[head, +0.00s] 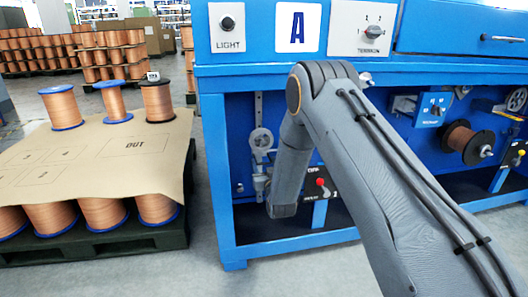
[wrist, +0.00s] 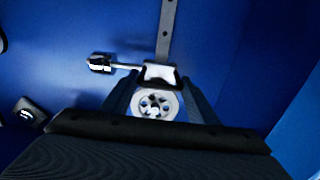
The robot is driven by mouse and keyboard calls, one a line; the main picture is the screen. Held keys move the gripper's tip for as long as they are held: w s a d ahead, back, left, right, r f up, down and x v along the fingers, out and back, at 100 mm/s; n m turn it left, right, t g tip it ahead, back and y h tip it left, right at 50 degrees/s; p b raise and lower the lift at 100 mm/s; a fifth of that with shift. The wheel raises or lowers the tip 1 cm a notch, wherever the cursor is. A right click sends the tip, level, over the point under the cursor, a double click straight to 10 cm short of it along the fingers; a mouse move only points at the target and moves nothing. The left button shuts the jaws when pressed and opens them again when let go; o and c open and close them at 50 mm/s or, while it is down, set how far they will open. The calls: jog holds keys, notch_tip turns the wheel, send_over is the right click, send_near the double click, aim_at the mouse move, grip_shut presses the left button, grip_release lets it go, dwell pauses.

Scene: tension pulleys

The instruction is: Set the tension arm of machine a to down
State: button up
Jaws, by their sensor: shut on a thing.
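Machine a (head: 222,150) is a blue frame with an "A" plate. In the head view, a grey vertical rail with a pale pulley (head: 261,140) is on its left inner panel. In the wrist view, my gripper (wrist: 160,80) is shut on the tension arm, its two dark fingers on either side of a white block (wrist: 159,74) and spoked pulley (wrist: 156,104). In the head view my arm's links hide most of the gripper.
A TENSION dial (head: 372,32) and LIGHT switch (head: 227,23) are on the upper panel. A red-knobbed switch (head: 320,183) is right of my wrist. A copper spool (head: 463,140) is mounted further right. A pallet sheet (head: 95,160) with spools stands left; floor shows between.

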notch_tip(320, 180, down, 7)
jog(key=b, duration=0.1)
jog(key=shift+d, duration=0.4)
jog(key=o, duration=1.2)
jog(key=shift+d, duration=0.1)
jog(key=shift+a, duration=0.35)
jog(key=p+v, duration=0.2)
jog(key=v, duration=0.5)
jog(key=shift+s, duration=0.4)
jog(key=shift+d+r, duration=0.1)
jog(key=shift+r, duration=0.05)
